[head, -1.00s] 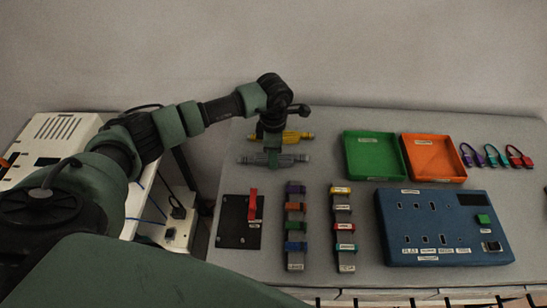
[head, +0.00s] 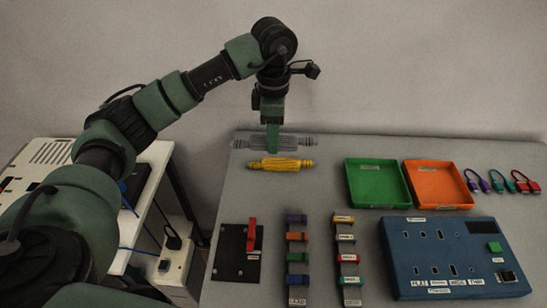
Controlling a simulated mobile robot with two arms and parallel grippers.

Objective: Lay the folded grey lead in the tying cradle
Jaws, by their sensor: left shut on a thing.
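The folded grey lead (head: 300,142) is a bundled grey coil with its ends out to both sides. My left gripper (head: 272,143) is shut on its middle, and the lead appears raised above the table, behind the yellow lead in the picture. A black plate (head: 228,262) with an upright red part (head: 251,235) lies at the table's left front; I cannot tell for sure whether it is the tying cradle. My right gripper is not in view.
A folded yellow lead (head: 282,164) lies just below the grey one in the picture. Two label strips (head: 297,295) (head: 351,295) hold coloured clips. A green tray (head: 377,203), an orange tray (head: 440,201), small coloured cables (head: 478,181) and a blue socket panel (head: 450,265) fill the right side.

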